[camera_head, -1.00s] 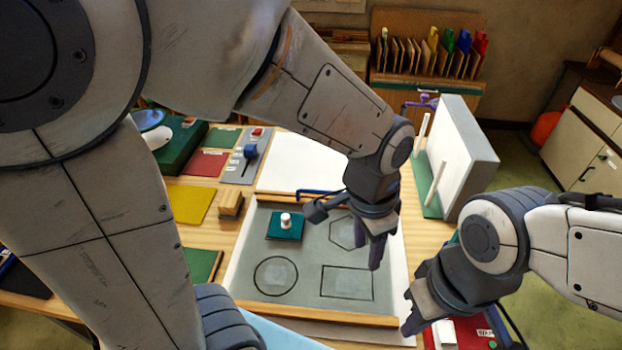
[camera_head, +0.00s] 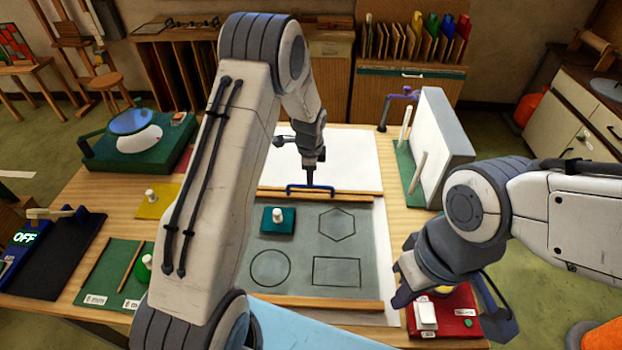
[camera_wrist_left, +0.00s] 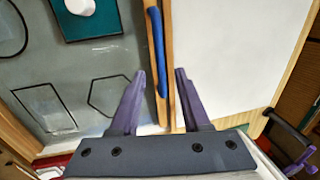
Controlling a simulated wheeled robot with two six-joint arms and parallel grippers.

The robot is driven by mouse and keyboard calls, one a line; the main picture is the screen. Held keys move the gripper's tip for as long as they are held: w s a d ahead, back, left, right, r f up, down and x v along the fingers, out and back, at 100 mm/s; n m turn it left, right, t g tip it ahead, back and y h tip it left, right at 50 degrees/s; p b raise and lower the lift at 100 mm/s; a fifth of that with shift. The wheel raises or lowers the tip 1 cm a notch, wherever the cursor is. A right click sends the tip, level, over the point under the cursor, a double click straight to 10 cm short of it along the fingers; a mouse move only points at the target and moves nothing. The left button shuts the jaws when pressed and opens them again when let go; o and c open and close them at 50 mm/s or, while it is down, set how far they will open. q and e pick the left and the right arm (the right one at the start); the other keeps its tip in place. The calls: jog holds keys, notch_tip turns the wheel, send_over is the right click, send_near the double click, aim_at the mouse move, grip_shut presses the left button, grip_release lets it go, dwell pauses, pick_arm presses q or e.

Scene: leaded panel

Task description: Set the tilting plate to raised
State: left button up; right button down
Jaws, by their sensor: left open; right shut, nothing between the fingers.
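The tilting plate (camera_head: 300,245) is a grey board with circle, hexagon and rectangle outlines, and it looks flat on the table. A blue bar handle (camera_head: 310,188) runs along its far wooden strip. In the left wrist view the handle (camera_wrist_left: 157,50) lies lengthwise on the strip. My left gripper (camera_head: 311,182) points down at the handle. In the wrist view its open purple fingers (camera_wrist_left: 161,74) are on either side of the strip's line; whether they reach down around the handle is unclear. My right gripper (camera_head: 398,298) is shut and empty, right of the plate's near corner.
A teal square with a white knob (camera_head: 278,221) sits on the plate. A white sheet (camera_head: 345,155) lies behind it. An upright white panel on a green base (camera_head: 442,135) stands back right. A red box (camera_head: 450,312) is under my right gripper.

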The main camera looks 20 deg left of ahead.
pick_arm(q)
jog(key=shift+w+a+f+p, duration=0.1)
jog(key=shift+w+f+p, duration=0.15)
jog(key=shift+f, duration=0.85)
jog(key=shift+w+f+p, duration=0.15)
jog(key=shift+f+p, duration=0.1)
jog(key=shift+f, duration=0.8)
grip_shut()
